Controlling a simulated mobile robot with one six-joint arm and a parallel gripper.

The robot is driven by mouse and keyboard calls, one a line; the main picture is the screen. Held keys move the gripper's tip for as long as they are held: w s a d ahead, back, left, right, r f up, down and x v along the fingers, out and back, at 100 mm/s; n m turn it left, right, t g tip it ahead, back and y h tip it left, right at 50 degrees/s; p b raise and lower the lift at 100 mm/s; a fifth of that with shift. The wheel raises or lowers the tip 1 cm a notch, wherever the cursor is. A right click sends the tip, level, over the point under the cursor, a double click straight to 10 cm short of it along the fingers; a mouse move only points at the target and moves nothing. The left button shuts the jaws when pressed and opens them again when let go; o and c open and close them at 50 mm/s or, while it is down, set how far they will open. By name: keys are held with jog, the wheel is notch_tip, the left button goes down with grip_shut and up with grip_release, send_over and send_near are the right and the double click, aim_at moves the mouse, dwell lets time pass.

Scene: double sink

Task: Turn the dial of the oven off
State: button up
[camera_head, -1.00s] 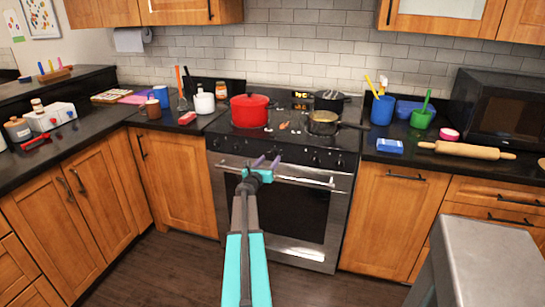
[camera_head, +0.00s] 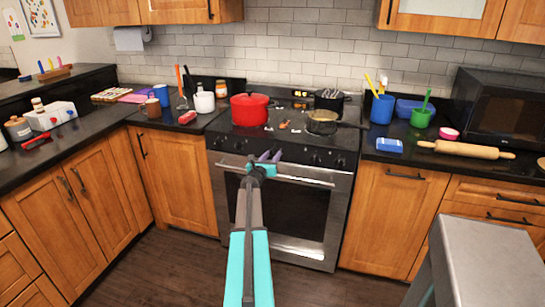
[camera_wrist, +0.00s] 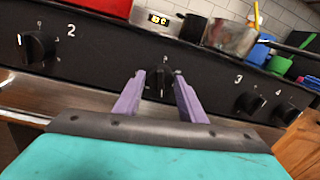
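The oven (camera_head: 290,212) is a steel range with a black control panel bearing several black dials. In the wrist view, a middle dial (camera_wrist: 160,82) with a white mark on top sits between the two purple fingers of my gripper (camera_wrist: 158,84). The fingers are apart, one on each side of it, with no clear contact visible. In the head view, my gripper (camera_head: 270,157) is at the panel's front, above the oven handle (camera_head: 300,180), and hides the middle dial.
Dial 2 (camera_wrist: 38,47) is to the left in the wrist view; dials 3 (camera_wrist: 249,102) and 4 (camera_wrist: 285,115) are to the right. A red pot (camera_head: 249,110) and pans stand on the cooktop. A grey table (camera_head: 490,255) stands at the lower right.

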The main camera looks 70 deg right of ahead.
jog(key=c, duration=0.6)
jog(key=shift+o, duration=0.2)
